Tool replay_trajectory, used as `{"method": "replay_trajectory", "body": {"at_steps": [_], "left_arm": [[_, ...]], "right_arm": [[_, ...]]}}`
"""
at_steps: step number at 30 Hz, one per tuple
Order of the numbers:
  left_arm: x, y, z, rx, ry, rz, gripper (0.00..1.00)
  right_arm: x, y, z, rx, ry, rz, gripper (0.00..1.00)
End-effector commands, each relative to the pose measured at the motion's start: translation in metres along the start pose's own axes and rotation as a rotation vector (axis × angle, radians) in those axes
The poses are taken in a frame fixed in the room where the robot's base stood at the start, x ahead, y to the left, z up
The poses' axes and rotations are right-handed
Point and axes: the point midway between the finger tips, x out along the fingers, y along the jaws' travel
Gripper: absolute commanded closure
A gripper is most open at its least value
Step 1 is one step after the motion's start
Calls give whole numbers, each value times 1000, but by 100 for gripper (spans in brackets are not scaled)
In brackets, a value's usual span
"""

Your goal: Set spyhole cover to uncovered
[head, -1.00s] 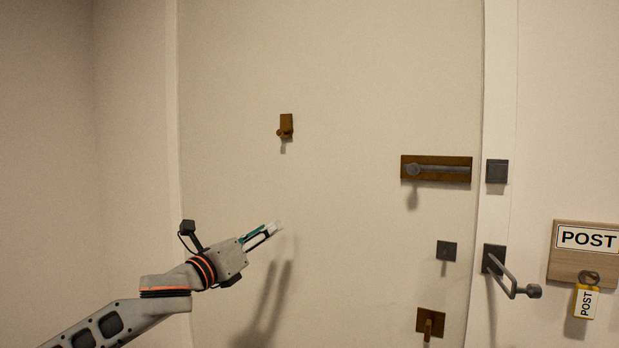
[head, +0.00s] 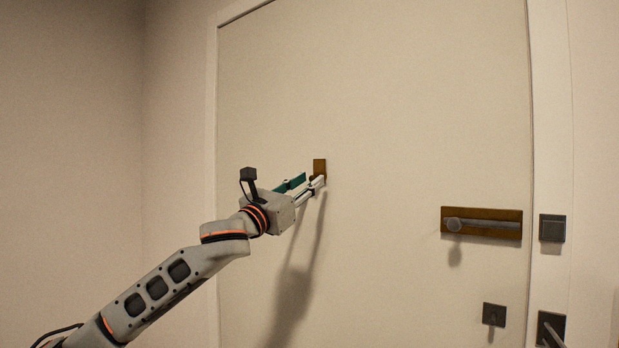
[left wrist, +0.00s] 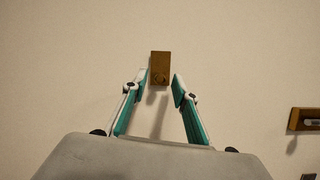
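The spyhole cover (head: 320,166) is a small brown upright plate on the pale door, with a round knob low on it. It also shows in the left wrist view (left wrist: 160,60), straight ahead, with its knob near the bottom. My left gripper (head: 313,179) is at the cover's lower end. In the left wrist view its fingers (left wrist: 162,77) are apart, one on each side of the cover's lower part, with nothing held. I cannot tell whether a finger touches the knob. The fingers partly hide the knob in the head view. My right gripper is not in view.
A brown sliding bolt (head: 500,225) is on the door at the right. A dark square plate (head: 551,228) sits on the frame beside it. A smaller dark fitting (head: 494,315) is below. The door (head: 400,110) around the cover is clear.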

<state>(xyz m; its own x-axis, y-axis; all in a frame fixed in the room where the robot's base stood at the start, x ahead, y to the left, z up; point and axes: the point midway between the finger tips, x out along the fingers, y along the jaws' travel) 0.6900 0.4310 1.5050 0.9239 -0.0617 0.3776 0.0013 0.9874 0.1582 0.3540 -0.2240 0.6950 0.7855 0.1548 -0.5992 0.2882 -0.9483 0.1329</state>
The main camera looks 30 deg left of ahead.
Motion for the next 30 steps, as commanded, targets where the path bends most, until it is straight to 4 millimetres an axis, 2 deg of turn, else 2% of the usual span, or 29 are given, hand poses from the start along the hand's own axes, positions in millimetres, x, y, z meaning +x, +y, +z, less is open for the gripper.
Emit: {"method": "replay_trajectory", "body": {"at_steps": [4, 12, 13, 15, 16, 30], "left_arm": [[9, 0, 0, -1, 0, 0, 72], [10, -1, 0, 0, 0, -1, 72], [10, -1, 0, 0, 0, -1, 77], [10, -1, 0, 0, 0, -1, 95], [10, -1, 0, 0, 0, -1, 100], [10, -4, 0, -54, 4, 21, 100]], "right_arm": [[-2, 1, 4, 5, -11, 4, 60], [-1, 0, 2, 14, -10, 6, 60], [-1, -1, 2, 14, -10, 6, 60], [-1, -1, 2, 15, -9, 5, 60], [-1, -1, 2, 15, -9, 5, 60], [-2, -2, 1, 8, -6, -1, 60]]}}
